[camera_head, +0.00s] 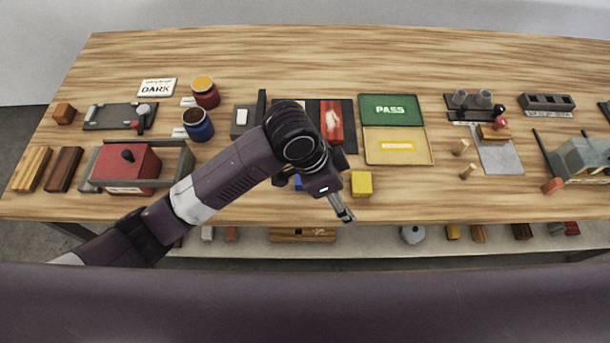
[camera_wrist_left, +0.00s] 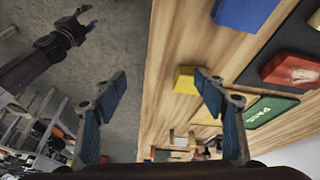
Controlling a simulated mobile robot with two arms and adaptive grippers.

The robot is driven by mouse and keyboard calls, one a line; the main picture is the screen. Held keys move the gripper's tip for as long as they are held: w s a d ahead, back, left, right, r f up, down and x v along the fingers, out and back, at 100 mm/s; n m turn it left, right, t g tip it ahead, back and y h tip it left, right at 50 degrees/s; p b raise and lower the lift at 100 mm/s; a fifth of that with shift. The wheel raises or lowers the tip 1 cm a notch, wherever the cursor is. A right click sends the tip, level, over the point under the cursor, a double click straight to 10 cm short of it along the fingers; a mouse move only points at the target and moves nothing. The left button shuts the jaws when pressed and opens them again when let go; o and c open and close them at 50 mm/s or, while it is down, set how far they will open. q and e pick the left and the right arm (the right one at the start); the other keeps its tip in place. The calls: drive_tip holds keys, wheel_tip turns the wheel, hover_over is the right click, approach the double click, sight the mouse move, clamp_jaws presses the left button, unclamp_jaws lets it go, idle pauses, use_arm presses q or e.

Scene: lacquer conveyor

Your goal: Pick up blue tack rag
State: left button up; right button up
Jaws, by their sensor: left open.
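The blue tack rag (camera_head: 298,183) is mostly hidden behind my left arm in the head view, with only small blue parts showing. A blue block-like piece, apparently the rag (camera_wrist_left: 245,12), shows at the top of the left wrist view, cut by the frame edge. My left gripper (camera_head: 345,214) is open and empty near the table's front edge, to the right of the rag and apart from it. Its two fingers (camera_wrist_left: 160,76) stand wide apart in the wrist view. My right gripper (camera_wrist_left: 86,18) shows small at that view's upper left, off the table, its fingers apart.
A yellow block (camera_head: 361,184) lies just beyond my left gripper. A red block (camera_head: 331,121) rests on a dark pad behind. The green PASS tray (camera_head: 391,110) is at the back right. A lower shelf (camera_head: 375,236) with several items runs below the front edge.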

use_arm(q)
drive_tip(key=w+a+m+y, duration=0.1)
drive_tip(key=w+a, duration=0.1)
drive_tip(key=w+a+r+y, duration=0.1)
drive_tip(key=w+a+y, duration=0.1)
drive_tip(key=w+a, duration=0.1)
drive_tip(key=w+a+m+y, duration=0.1)
drive_tip(key=w+a, duration=0.1)
drive_tip(key=w, duration=0.1)
drive_tip(key=shift+a+r+m+y, duration=0.3)
drive_tip(key=shift+a+r, duration=0.05)
drive_tip(key=f+p, duration=0.1)
drive_tip(key=f, duration=0.3)
drive_tip(key=f+p, duration=0.1)
drive_tip(key=f, duration=0.1)
drive_tip(key=shift+w+a+f+p, duration=0.15)
drive_tip(key=shift+w+f+p, duration=0.15)
drive_tip(key=shift+w+f, duration=0.1)
drive_tip(key=shift+f, duration=0.35)
drive_tip(key=shift+c, duration=0.3)
drive_tip(key=c, duration=1)
